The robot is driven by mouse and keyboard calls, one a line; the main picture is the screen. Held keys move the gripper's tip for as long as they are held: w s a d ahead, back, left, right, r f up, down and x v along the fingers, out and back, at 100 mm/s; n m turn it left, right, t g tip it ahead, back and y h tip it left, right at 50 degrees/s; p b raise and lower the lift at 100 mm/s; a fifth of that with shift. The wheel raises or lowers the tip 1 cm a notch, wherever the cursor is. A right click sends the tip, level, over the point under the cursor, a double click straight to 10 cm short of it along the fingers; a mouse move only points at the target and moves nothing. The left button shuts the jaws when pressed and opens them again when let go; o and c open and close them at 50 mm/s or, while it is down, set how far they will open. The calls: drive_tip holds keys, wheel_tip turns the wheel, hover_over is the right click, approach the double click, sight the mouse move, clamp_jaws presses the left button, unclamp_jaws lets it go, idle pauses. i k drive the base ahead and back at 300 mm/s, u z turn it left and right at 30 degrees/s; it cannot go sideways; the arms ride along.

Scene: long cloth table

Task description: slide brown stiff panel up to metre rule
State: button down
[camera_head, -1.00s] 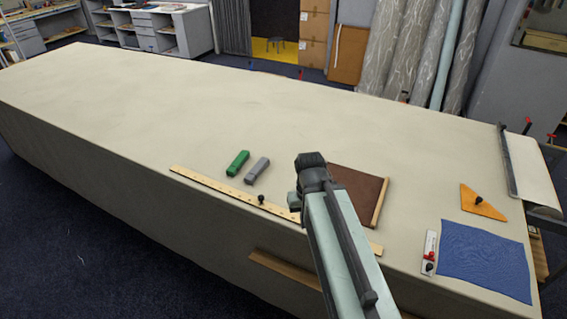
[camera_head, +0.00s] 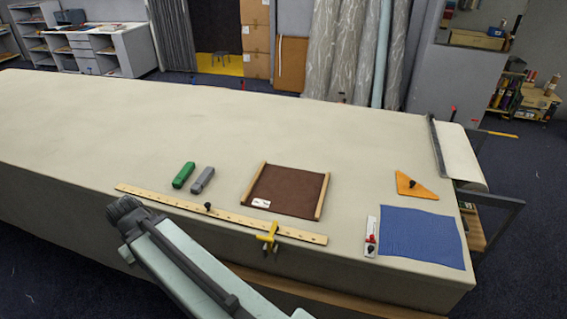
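The brown stiff panel (camera_head: 290,191) lies flat on the table, with light wooden strips along its left and right edges and a small white label at its near left corner. The metre rule (camera_head: 232,217) lies along the table's near edge, in front of the panel. A strip of bare cloth shows between the panel and the rule. My gripper (camera_head: 122,207) is at the left end of my arm, left of the panel and near the rule's left end, apart from the panel. Its fingers cannot be made out.
A green block (camera_head: 183,175) and a grey block (camera_head: 203,180) lie behind the rule, left of the panel. A yellow clamp (camera_head: 268,236) sits at the rule and table edge. A blue cloth (camera_head: 420,236), a white tool (camera_head: 371,237) and an orange triangle (camera_head: 415,187) lie to the right.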

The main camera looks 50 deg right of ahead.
sight(292, 193)
drive_tip(key=u, duration=0.05)
drive_tip(key=i, duration=1)
drive_tip(key=z, duration=0.05)
